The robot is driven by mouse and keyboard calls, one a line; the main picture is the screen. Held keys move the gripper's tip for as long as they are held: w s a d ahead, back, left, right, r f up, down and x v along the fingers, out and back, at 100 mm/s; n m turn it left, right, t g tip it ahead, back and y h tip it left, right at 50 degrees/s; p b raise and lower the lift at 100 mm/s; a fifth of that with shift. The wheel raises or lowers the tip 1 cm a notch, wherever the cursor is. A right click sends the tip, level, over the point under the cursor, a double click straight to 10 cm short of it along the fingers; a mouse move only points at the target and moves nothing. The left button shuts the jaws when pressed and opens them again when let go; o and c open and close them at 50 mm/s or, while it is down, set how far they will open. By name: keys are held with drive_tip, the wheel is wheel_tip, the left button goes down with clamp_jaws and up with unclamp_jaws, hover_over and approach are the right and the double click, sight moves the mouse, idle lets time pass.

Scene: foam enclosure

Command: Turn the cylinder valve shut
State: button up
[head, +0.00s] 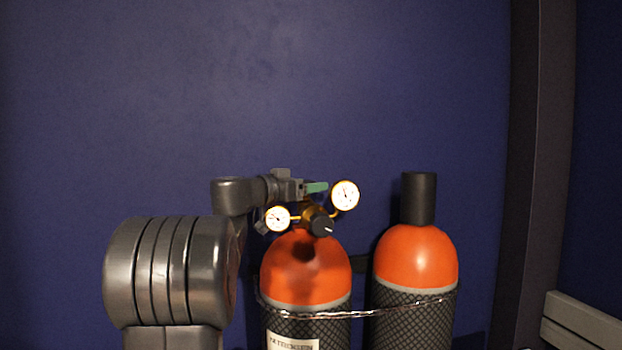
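The left cylinder (300,265) has an orange shoulder, a dark mesh-patterned body and a label reading as nitrogen. On its top sits a brass regulator with a left gauge (277,219), a right gauge (345,195) and a black knob (321,225) facing me. A flat green piece (316,187) shows above the brass parts; it may be the valve's handle, but I cannot tell for certain. My gripper (303,187) reaches in from the left at the green piece's left end. Its fingers are small and partly hidden, so contact and opening are unclear.
A second orange cylinder (416,260) with a black cap (419,198) stands to the right. A chain (400,309) runs across both cylinders. A blue wall (300,80) is close behind. A dark post (533,170) and a grey ledge (580,322) are at the right.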

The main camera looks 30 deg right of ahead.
drive_tip(key=shift+x, duration=0.9)
drive_tip(key=shift+c, duration=0.4)
drive_tip(key=c, duration=0.9)
